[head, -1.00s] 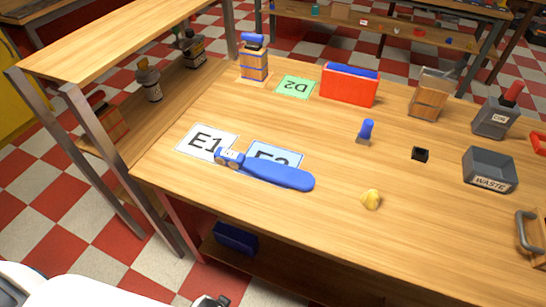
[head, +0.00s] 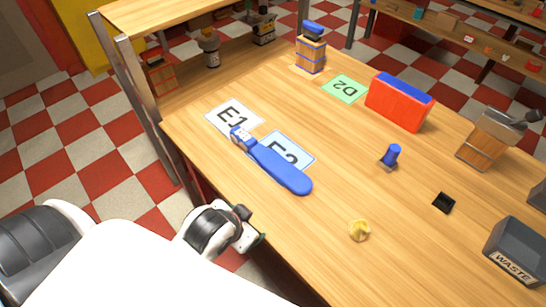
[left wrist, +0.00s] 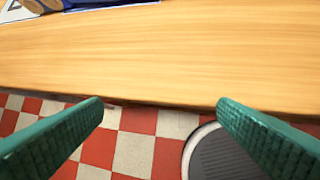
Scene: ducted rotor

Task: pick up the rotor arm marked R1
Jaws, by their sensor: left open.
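A long blue rotor arm (head: 278,166) lies on the wooden table (head: 345,190) in the head view, across the E2 card (head: 303,149), with its hub end at the E1 card (head: 225,114). A small label is on its hub end, too small to read. A strip of blue at the top of the left wrist view seems to be part of it (left wrist: 92,3). My left gripper (head: 250,237) is by the table's front edge, apart from the rotor arm. Its two green fingers are wide apart and empty in the left wrist view (left wrist: 160,103). My right gripper is out of view.
A red box (head: 398,105) and a green D2 card (head: 344,88) are farther back. A grey WASTE bin (head: 515,252) is at right. Table around the rotor arm's front side is clear.

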